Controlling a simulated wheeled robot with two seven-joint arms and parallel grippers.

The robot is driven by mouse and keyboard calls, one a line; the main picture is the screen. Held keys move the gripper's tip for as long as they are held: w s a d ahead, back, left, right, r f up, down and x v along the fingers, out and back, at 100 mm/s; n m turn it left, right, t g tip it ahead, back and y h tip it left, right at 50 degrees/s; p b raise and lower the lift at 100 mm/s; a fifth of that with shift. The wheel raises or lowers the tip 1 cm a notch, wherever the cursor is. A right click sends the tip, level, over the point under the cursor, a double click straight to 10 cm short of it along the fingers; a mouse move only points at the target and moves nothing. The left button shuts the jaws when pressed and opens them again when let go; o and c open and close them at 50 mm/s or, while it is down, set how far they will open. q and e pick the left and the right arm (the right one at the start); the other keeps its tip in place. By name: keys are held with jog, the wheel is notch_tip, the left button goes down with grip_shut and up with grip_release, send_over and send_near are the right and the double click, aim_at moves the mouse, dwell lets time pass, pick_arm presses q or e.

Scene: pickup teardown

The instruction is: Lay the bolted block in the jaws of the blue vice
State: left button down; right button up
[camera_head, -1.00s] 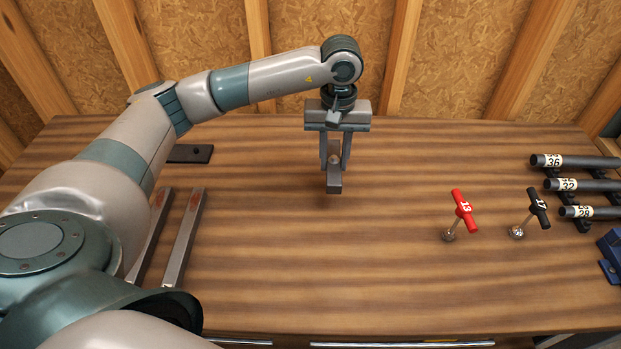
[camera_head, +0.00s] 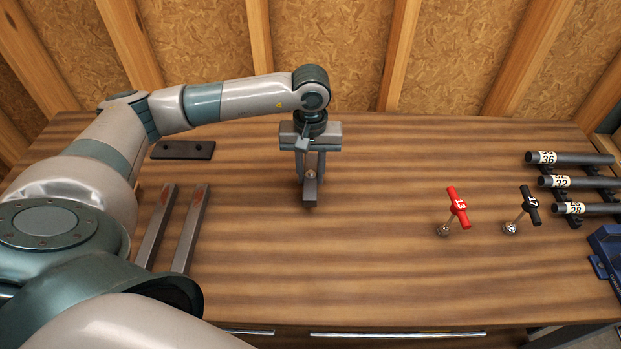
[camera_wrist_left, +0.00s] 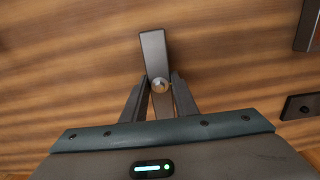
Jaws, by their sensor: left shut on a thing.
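The bolted block is a dark grey bar (camera_head: 310,190) with a round bolt head on its face. My left gripper (camera_head: 311,172) is shut on it and holds it above the middle of the bench. In the left wrist view the block (camera_wrist_left: 153,50) sticks out past the fingertips (camera_wrist_left: 160,84), with the shiny bolt head between them. The blue vice (camera_head: 608,250) is at the right edge of the head view, cut off by the frame, so its jaws cannot be made out. It stands far to the right of my left gripper. My right gripper is not in view.
Several dark numbered tubes (camera_head: 575,183) lie on supports at the right. Two steel bars (camera_head: 190,230) and a dark plate (camera_head: 183,150) lie at the left. The middle bench (camera_head: 350,260) is clear.

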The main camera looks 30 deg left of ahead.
aim_at(310, 175)
pick_arm(q)
notch_tip(310, 175, down, 2)
jog(key=shift+f+p, duration=0.15)
jog(key=shift+p, duration=0.5)
jog(key=shift+f, duration=0.2)
jog(key=shift+f, duration=0.1)
jog(key=c, duration=1.4)
grip_release()
